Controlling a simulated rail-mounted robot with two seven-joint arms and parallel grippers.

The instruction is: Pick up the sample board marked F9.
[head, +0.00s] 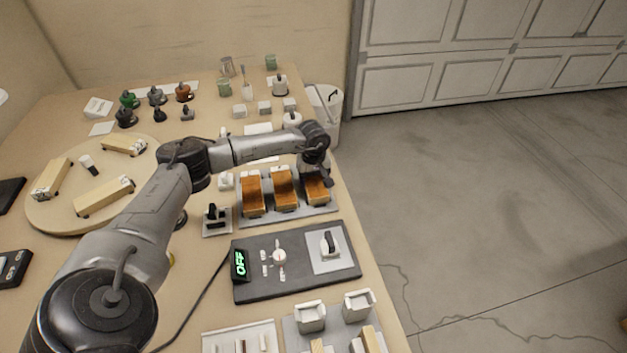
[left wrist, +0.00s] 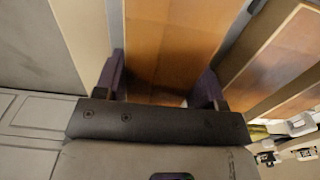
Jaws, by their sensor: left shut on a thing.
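Three orange-brown sample boards stand side by side in a grey rack (head: 300,216) near the bench's right edge: a left board (head: 251,196), a middle board (head: 284,189) and a right board (head: 317,190). My left gripper (head: 322,180) is over the right board and shut on it. In the left wrist view the held board (left wrist: 172,45) fills the space between the two dark fingers of my left gripper (left wrist: 162,88). The neighbouring board also shows there (left wrist: 275,65), to the right. I cannot read the marking F9 on any board. My right gripper is not in view.
A dark panel (head: 300,288) with a green "OFF" display lies in front of the rack. A small black-handled device (head: 217,222) stands left of it. A round wooden board (head: 60,215) with blocks is at left. Open floor (head: 480,200) lies beyond the bench's right edge.

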